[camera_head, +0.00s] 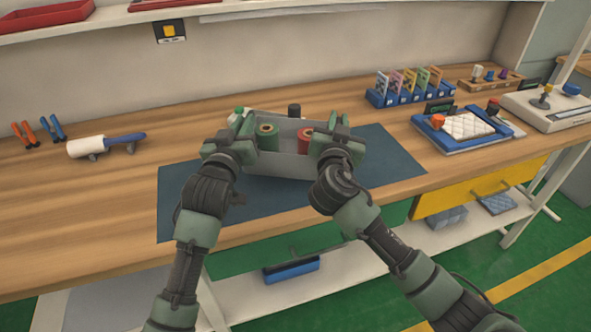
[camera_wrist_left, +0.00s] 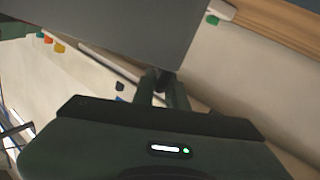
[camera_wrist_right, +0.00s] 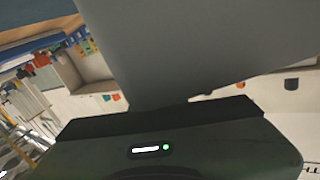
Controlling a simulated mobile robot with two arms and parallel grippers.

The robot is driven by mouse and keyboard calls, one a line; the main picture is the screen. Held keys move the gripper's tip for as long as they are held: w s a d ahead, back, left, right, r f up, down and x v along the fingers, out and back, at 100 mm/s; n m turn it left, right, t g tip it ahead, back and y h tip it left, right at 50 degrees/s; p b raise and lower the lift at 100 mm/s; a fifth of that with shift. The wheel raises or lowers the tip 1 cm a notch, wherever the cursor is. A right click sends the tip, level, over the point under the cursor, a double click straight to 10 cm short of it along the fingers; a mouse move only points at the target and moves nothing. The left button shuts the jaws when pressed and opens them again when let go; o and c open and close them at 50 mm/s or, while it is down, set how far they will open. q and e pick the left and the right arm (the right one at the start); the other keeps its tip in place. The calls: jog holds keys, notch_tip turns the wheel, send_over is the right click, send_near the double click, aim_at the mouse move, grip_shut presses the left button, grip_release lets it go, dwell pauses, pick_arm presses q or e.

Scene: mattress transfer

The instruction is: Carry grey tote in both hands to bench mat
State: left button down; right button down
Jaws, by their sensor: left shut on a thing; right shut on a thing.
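The grey tote (camera_head: 285,165) is over the dark blue bench mat (camera_head: 385,160) in the head view. Whether it touches the mat or hangs just above it I cannot tell. It holds a green spool (camera_head: 267,137), a red spool (camera_head: 305,138) and a dark item. My left gripper (camera_head: 232,143) is shut on its left end and my right gripper (camera_head: 335,143) is shut on its right end. The tote's grey wall fills the top of the left wrist view (camera_wrist_left: 130,30) and right wrist view (camera_wrist_right: 200,45). My grippers hide the tote's ends.
A blue rack of coloured cards (camera_head: 408,92) and a blue tray with a quilted pad (camera_head: 466,127) stand to the right. The wooden bench between roller and mat is clear.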

jog(key=shift+d, duration=0.15)
